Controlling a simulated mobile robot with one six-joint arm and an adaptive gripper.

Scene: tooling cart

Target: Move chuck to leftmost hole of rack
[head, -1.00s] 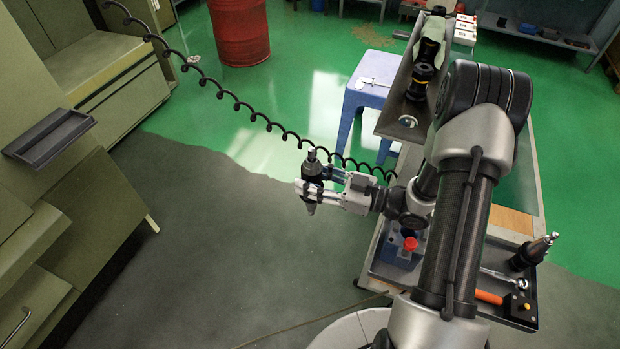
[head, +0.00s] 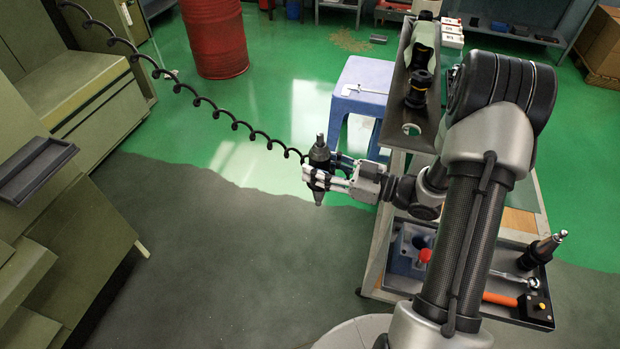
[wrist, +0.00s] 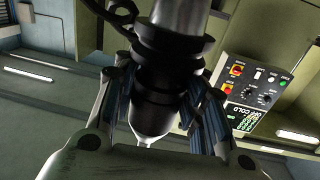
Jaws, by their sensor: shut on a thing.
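My gripper (head: 334,176) is shut on a black chuck (head: 319,153) with a metal tip, held roughly upright in the air left of the cart. The chuck fills the middle of the wrist view (wrist: 160,75) between the two fingers. The rack (head: 399,105) is a dark grey plate at the cart's upper end. It holds black tool holders (head: 418,88) toward its far end. One empty round hole (head: 411,129) shows at its near end.
A coiled black hose (head: 215,114) hangs left of the chuck. A blue stool (head: 363,88) stands behind it. A tray (head: 537,316) on the cart holds another tool holder (head: 541,249) and an orange-handled tool (head: 499,299). A control panel (wrist: 256,93) shows in the wrist view.

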